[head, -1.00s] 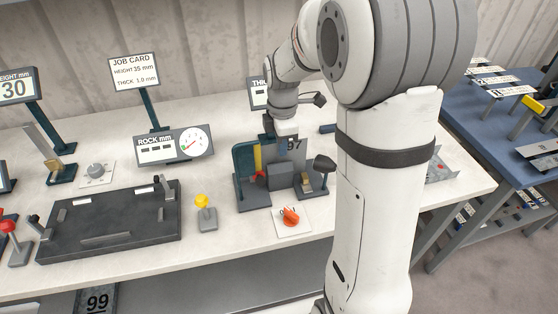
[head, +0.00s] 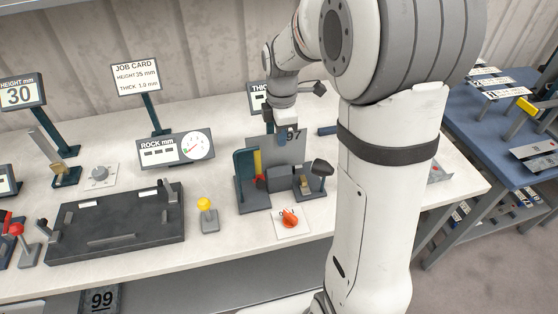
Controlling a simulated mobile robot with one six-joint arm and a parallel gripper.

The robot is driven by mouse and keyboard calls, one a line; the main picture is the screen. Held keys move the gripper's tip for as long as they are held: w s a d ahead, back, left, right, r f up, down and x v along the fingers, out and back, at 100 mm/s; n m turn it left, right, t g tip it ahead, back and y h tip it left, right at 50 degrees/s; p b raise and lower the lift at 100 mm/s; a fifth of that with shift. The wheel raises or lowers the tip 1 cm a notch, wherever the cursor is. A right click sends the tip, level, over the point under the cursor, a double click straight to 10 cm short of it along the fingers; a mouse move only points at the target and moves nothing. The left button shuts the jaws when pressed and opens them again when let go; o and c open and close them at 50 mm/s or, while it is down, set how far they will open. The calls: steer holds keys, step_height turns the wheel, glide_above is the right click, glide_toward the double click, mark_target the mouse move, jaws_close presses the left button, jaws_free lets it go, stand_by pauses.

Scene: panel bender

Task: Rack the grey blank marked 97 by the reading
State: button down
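The grey blank marked 97 (head: 266,149) stands upright above and behind the gauge fixture (head: 252,197); its lower part is hidden by the fixture. My gripper (head: 285,133) is at the blank's top edge, beside the number, and appears shut on it. The fingertips are small here. The thickness display (head: 254,98) behind my wrist is mostly covered, so its reading cannot be read.
The job card (head: 137,79) reads height 35 mm, thick 1.0 mm. A dial marked ROCK mm (head: 176,149), a black bending bed (head: 115,225), a yellow knob (head: 204,204) and an orange knob (head: 289,218) share the white bench. A plate marked 99 (head: 102,299) lies below. My arm blocks the bench's right part.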

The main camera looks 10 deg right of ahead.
steer(key=shift+r+p, duration=2.1)
steer(key=shift+r, duration=1.05)
